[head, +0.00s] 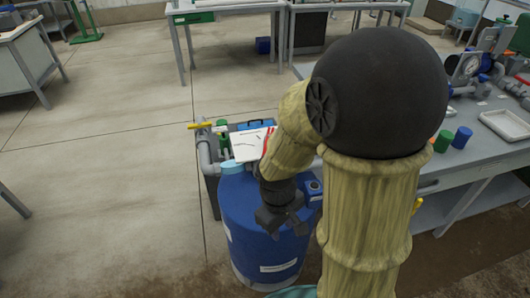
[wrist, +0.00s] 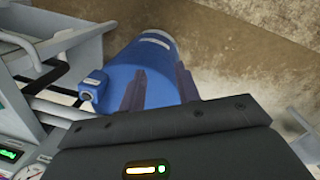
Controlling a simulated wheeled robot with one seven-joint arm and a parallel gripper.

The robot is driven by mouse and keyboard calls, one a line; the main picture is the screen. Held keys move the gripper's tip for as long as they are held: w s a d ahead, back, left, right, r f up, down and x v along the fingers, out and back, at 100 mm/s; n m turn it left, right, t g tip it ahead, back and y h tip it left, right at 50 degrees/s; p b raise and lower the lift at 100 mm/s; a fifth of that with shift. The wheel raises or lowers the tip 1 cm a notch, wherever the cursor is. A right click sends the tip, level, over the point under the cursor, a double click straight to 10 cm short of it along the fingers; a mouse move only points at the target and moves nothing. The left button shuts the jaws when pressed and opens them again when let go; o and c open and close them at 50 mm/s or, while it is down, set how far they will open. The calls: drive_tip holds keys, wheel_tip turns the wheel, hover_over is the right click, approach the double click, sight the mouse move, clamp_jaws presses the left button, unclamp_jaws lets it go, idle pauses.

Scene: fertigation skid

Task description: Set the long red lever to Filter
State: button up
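My gripper (head: 283,222) hangs in front of a blue drum (head: 262,248) in the head view. In the wrist view my gripper's two fingers (wrist: 158,82) stand apart with nothing between them, and the side of the blue drum (wrist: 145,62) shows beyond them. A narrow red strip (head: 268,139) shows beside a white panel (head: 247,144) behind the drum. My arm hides part of it, so I cannot tell whether it is the long red lever or how it is set. No red lever and no Filter label can be made out in the wrist view.
A yellow handle (head: 200,125) sits on grey pipework (head: 205,148) left of the panel. A grey bench (head: 478,143) at the right holds a green cup (head: 443,140), a blue cup (head: 462,138) and a white tray (head: 507,124).

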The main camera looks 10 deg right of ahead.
drive_tip(key=w+a+r+m+t+h+p, duration=0.1)
drive_tip(key=w+a+m+t+h+p, duration=0.4)
drive_tip(key=m, duration=1.1)
drive_tip(key=w+a+r+m+t+h+p, duration=0.1)
drive_tip(key=w+a+m+t+h+p, duration=0.4)
drive_tip(key=m, duration=1.1)
drive_tip(key=a+t+h+p, duration=0.1)
drive_tip(key=t+p, duration=0.1)
drive_tip(key=p, duration=0.1)
drive_tip(key=shift+m+t+h, duration=0.3)
drive_tip(key=shift+t, duration=0.1)
drive_tip(key=shift+w+d, duration=0.1)
